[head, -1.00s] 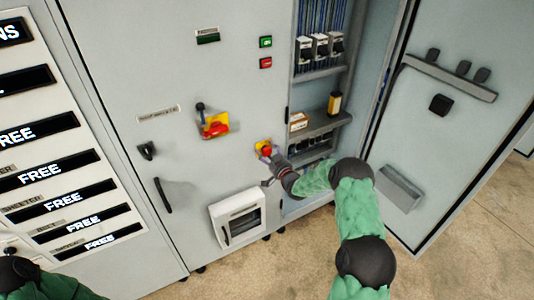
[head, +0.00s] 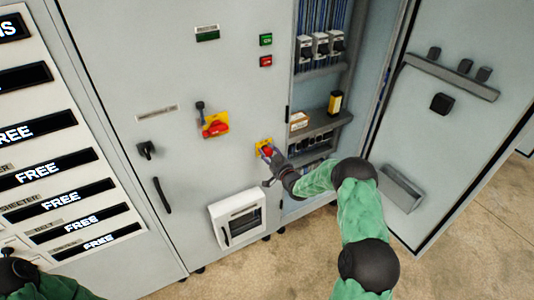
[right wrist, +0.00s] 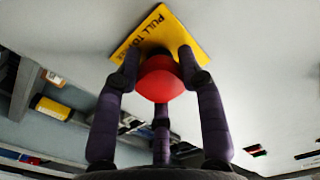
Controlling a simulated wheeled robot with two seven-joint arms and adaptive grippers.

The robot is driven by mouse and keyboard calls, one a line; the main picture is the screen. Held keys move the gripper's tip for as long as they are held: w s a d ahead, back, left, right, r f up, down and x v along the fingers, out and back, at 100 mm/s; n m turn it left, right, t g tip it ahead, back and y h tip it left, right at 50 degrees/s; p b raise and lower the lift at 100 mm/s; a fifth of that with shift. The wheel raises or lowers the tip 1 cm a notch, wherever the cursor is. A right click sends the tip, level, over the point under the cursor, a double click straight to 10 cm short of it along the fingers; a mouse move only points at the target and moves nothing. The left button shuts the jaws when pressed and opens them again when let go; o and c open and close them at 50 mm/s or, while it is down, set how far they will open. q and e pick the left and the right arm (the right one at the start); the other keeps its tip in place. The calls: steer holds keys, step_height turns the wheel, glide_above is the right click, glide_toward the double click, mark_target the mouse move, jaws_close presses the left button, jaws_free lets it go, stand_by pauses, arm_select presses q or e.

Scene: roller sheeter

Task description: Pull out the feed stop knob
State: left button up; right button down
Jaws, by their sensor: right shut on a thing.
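The feed stop knob (head: 267,150) is a red knob on a yellow plate (head: 260,144) on the front of the grey cabinet. In the right wrist view the red knob (right wrist: 160,80) sits between my fingers, with the yellow plate (right wrist: 165,32) behind it, lettered "PULL TO" and partly hidden. My right gripper (head: 274,160) is shut on the knob; its fingers (right wrist: 157,72) close around it from several sides. My left arm shows only at the lower left corner of the head view; its gripper is out of the picture.
A yellow plate with a red rotary handle (head: 214,126) is up and left of the knob. Green and red buttons (head: 265,50) sit above. A white framed box (head: 238,217) is below. The open cabinet bay (head: 318,115) and its door (head: 450,130) are to the right.

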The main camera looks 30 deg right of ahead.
steer(key=shift+f, duration=0.1)
steer(key=c, duration=0.7)
jaws_free()
steer(key=shift+s, duration=0.2)
steer(key=shift+c, duration=0.2)
steer(key=s, duration=1.2)
steer(key=shift+d, duration=0.2)
